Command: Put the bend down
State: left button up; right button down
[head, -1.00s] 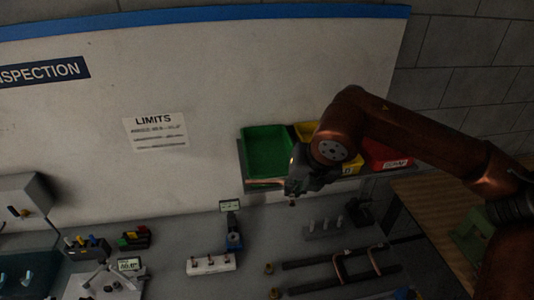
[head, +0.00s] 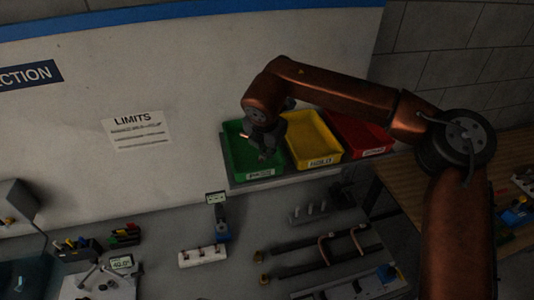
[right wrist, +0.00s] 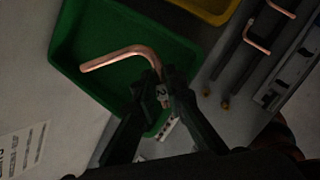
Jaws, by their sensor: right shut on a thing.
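The bend is a copper tube (right wrist: 118,56), seen in the right wrist view across the green bin. A small end of it (head: 246,135) shows beside the gripper in the head view. My right gripper (right wrist: 163,88) is shut on one leg of the bend. In the head view my right gripper (head: 266,152) is over the green bin (head: 238,165). The bin's floor also shows in the wrist view (right wrist: 92,30). I cannot tell whether the bend touches the bin. My left gripper is not in view.
A yellow bin (head: 312,138) and a red bin (head: 358,132) stand to the right on the same shelf. Below are a white block (head: 203,256) with small pegs, and a rack with other copper bends (head: 325,252). A wall with a limits sheet (head: 138,131) is behind.

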aim_at(268, 163)
jog(key=w+f, duration=0.1)
jog(key=w+f+p, duration=0.1)
jog(key=f, duration=0.1)
jog(key=shift+w+d+f, duration=0.2)
jog(key=shift+w, duration=0.2)
notch_tip(268, 163, down, 3)
jog(key=shift+w+f+p, duration=0.1)
jog(key=shift+p, duration=0.3)
jog(key=c, duration=2.3)
grip_release()
jog(key=shift+o, duration=0.2)
jog(key=b+v, duration=0.3)
jog(key=v, duration=0.9)
jog(key=shift+d, duration=0.1)
